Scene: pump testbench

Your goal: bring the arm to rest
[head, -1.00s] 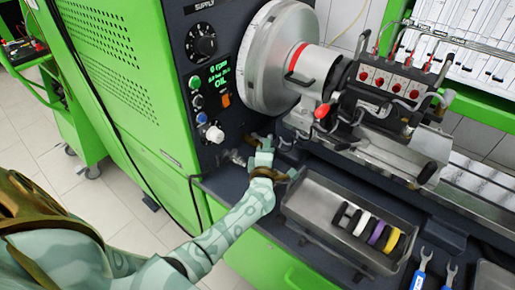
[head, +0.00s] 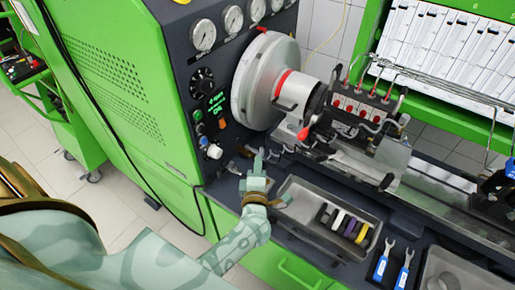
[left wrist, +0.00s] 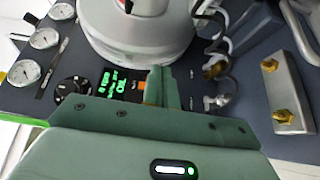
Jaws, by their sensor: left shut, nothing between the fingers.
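My left arm comes in from the lower left of the head view. Its gripper (head: 257,164) is shut and empty, just above the bench front, left of the metal tray and below the control panel. In the left wrist view the shut fingers (left wrist: 162,86) point toward the panel and the big silver drum. I see no gap between the fingers and nothing held. My right gripper is not in view.
A metal tray (head: 292,189) holds several coloured rings, right of the gripper. The silver drum (head: 257,82) and the pump (head: 350,112) stand behind. Two blue-handled wrenches (head: 381,267) (head: 403,275) lie at front right. A control panel (head: 202,75) stands at left.

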